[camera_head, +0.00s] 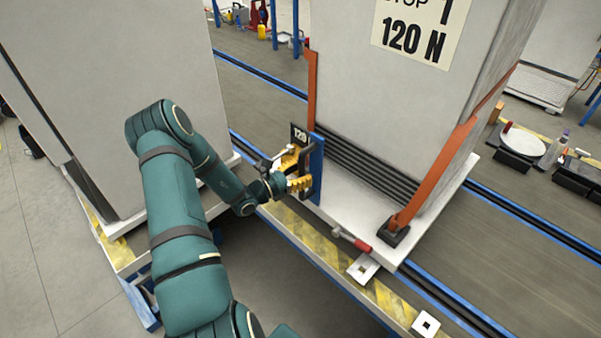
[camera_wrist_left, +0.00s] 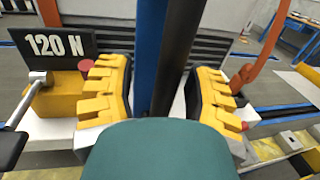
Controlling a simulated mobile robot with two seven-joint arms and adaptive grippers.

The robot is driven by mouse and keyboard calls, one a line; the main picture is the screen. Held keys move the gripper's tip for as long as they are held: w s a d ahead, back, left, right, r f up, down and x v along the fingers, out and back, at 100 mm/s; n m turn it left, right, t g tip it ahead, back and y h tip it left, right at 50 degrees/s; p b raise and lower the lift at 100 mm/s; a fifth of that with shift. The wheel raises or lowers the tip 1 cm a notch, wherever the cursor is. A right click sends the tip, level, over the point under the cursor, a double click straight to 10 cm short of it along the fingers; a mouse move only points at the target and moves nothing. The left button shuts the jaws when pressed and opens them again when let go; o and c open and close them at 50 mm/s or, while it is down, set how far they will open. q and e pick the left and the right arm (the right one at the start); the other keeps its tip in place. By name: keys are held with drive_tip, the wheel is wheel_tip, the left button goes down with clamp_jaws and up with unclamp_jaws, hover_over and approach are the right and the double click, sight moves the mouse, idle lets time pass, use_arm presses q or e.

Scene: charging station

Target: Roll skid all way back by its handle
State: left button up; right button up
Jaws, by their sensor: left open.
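The skid (camera_head: 345,205) is a low white platform carrying a tall white block (camera_head: 400,95) labelled 120 N, with orange uprights at its corners. A blue upright post (camera_head: 317,168), which looks like the handle, stands at its near left end beside a small dark 120 N plate (camera_head: 299,134). My left gripper (camera_head: 300,170) is at this post. In the left wrist view, its yellow-padded fingers (camera_wrist_left: 160,98) are open, with the blue post (camera_wrist_left: 148,55) and a black bar between them. I cannot tell whether either pad touches. My right gripper is not in view.
Another tall pale block (camera_head: 120,90) stands close on the left, beside my arm. A red-ended lever (camera_head: 352,240) sticks out at the skid's near edge. Blue-edged rails (camera_head: 500,205) run along the floor. A white round dish (camera_head: 522,143) and bottles stand at right.

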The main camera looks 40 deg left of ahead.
use_arm(q)
drive_tip(key=v, duration=1.2)
idle(0.3)
